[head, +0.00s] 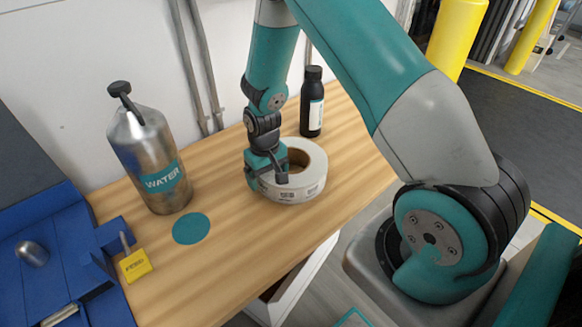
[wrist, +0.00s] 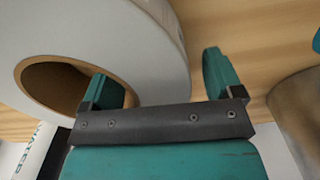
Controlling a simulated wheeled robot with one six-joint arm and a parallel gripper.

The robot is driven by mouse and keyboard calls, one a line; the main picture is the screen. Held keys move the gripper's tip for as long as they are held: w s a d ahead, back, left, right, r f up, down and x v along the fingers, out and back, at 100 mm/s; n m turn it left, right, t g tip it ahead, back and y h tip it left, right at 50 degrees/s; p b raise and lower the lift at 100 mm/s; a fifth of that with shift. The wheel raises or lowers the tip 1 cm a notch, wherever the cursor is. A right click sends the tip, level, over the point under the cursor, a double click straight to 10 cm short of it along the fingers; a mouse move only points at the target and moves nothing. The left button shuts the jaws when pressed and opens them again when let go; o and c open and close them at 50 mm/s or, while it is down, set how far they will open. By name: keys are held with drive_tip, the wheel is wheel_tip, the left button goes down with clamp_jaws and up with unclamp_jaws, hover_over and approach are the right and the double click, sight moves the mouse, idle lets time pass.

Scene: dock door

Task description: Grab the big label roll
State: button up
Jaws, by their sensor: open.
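The big label roll (head: 300,190) is a white ring with a brown cardboard core, lying flat on the wooden table. My gripper (head: 272,178) is low at the roll's left side in the head view and hides part of it. In the wrist view the roll (wrist: 150,45) fills the upper left. My gripper there (wrist: 158,78) is open, with its left finger over or in the core hole and its right finger outside the roll's outer edge. The roll's wall lies between the fingers. I cannot tell how deep the fingertips reach.
A steel water flask (head: 150,165) and a teal disc (head: 191,228) are left of the roll. A black bottle (head: 312,105) stands behind it. A yellow tag (head: 135,265) and blue bin (head: 60,250) are at the left. Table front of the roll is clear.

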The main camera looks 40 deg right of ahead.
wheel_tip(320, 180, down, 2)
drive_tip(key=shift+f, duration=0.1)
drive_tip(key=c, duration=1.5)
drive_tip(key=shift+c, duration=0.2)
drive_tip(key=shift+r, duration=0.2)
